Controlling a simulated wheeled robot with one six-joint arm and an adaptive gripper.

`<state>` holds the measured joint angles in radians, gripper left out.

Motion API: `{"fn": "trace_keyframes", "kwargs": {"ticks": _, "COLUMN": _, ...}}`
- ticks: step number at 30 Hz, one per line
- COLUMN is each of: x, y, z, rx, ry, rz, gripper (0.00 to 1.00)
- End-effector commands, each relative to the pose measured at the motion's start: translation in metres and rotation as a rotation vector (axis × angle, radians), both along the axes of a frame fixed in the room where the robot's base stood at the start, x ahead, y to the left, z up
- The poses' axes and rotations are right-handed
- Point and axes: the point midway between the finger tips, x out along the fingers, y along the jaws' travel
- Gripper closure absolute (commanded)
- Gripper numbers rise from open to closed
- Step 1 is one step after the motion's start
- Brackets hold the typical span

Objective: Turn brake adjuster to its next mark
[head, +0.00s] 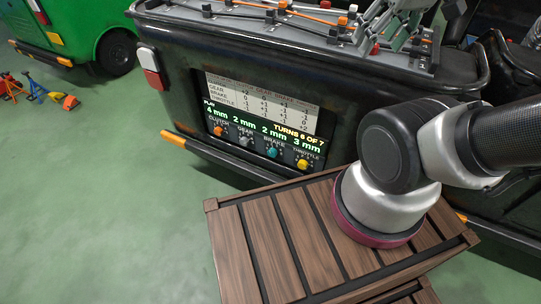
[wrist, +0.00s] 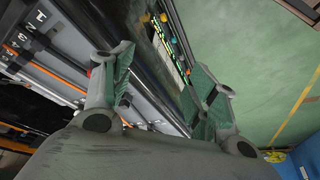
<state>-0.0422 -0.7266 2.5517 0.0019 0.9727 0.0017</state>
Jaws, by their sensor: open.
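The brake adjuster (head: 272,152) is a teal knob on the dark rear panel, under the label BRAKE. It sits between the grey gear knob (head: 246,140) and the yellow throttle knob (head: 302,164); the orange clutch knob (head: 220,131) is furthest left. The display (head: 262,112) reads PLAY 4 mm, 2 mm, 2 mm, 3 mm and TURNS 6 OF 7. My gripper (wrist: 163,72) is open and empty in the wrist view, its green-padded fingers apart. The panel shows beyond them, small and slanted.
An orange-tipped bumper (head: 173,139) runs under the panel. A linkage with rods (head: 290,12) lies on top. Green floor at left is mostly clear, with small stands (head: 40,88) near a green vehicle.

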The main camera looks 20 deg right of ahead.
Motion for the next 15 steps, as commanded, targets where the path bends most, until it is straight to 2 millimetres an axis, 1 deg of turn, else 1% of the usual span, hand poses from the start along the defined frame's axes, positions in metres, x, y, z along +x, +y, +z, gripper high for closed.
{"fn": "trace_keyframes", "kwargs": {"ticks": 5, "x": 0.017, "y": 0.023, "z": -0.043, "rx": -0.02, "ry": 0.213, "rz": 0.104, "gripper": 0.42}}
{"fn": "trace_keyframes", "kwargs": {"ticks": 6, "x": 0.022, "y": 0.029, "z": -0.054, "rx": -0.031, "ry": 0.269, "rz": 0.131, "gripper": 0.42}}
{"fn": "trace_keyframes", "kwargs": {"ticks": 8, "x": 0.03, "y": 0.037, "z": -0.069, "rx": -0.06, "ry": 0.347, "rz": 0.174, "gripper": 0.42}}
{"fn": "trace_keyframes", "kwargs": {"ticks": 14, "x": 0.06, "y": 0.053, "z": -0.121, "rx": -0.223, "ry": 0.588, "rz": 0.347, "gripper": 0.42}}
{"fn": "trace_keyframes", "kwargs": {"ticks": 15, "x": 0.066, "y": 0.056, "z": -0.132, "rx": -0.263, "ry": 0.632, "rz": 0.385, "gripper": 0.42}}
